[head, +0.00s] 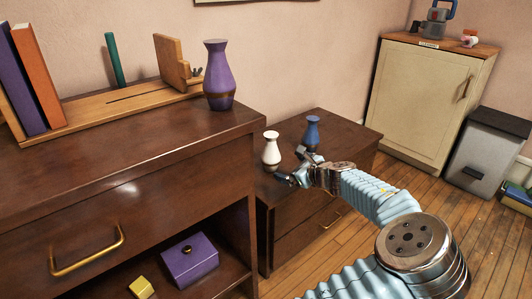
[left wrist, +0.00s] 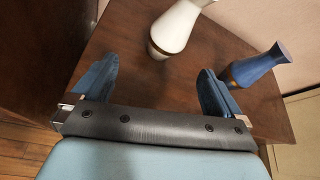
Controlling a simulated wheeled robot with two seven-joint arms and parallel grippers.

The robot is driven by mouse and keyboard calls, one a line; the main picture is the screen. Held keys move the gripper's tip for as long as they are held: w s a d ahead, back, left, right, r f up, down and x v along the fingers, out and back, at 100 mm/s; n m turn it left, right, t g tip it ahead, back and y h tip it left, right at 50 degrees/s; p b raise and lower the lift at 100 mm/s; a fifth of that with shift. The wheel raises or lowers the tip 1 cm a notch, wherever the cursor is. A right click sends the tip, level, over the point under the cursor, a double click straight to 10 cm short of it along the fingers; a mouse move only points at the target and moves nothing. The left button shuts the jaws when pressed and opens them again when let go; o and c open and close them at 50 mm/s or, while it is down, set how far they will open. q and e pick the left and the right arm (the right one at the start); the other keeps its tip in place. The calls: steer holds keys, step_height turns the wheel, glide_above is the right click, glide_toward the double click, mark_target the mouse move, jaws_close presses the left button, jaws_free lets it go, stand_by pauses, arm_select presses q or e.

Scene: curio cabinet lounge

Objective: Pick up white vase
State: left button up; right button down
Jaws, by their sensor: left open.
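The white vase (head: 271,152) stands upright on the low dark wooden cabinet (head: 330,133), near its left side. In the left wrist view the white vase (left wrist: 176,27) is just beyond the fingertips, between their lines and nearer the right finger. My left gripper (head: 292,166) is open and empty, to the right of the vase and close to it in the head view. Its two blue fingers (left wrist: 154,84) are spread wide, with bare cabinet top between them. I see no contact with the vase. My right gripper is not in view.
A blue vase (head: 312,133) stands behind the gripper; in the wrist view this blue vase (left wrist: 256,67) is close beside the right finger. A taller dark dresser (head: 150,136) rises at the left, with a purple vase (head: 218,78) near its corner. Wooden floor is open at right.

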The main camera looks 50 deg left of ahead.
mark_target(274, 157)
arm_select(q)
steer(key=x, duration=0.2)
steer(key=r+x, duration=0.1)
steer(key=x, duration=0.2)
steer(key=b+x, duration=0.1)
steer(key=x, duration=0.2)
steer(key=shift+w+a+r, duration=0.25)
steer(key=shift+a+r, duration=0.05)
steer(key=x, duration=0.6)
steer(key=shift+w+d+f+b, duration=0.2)
steer(key=shift+w+b, duration=0.1)
steer(key=shift+w, duration=0.1)
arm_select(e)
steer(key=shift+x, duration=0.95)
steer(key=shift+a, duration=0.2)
arm_select(q)
steer(key=c, duration=1.1)
steer(key=shift+r, duration=0.15)
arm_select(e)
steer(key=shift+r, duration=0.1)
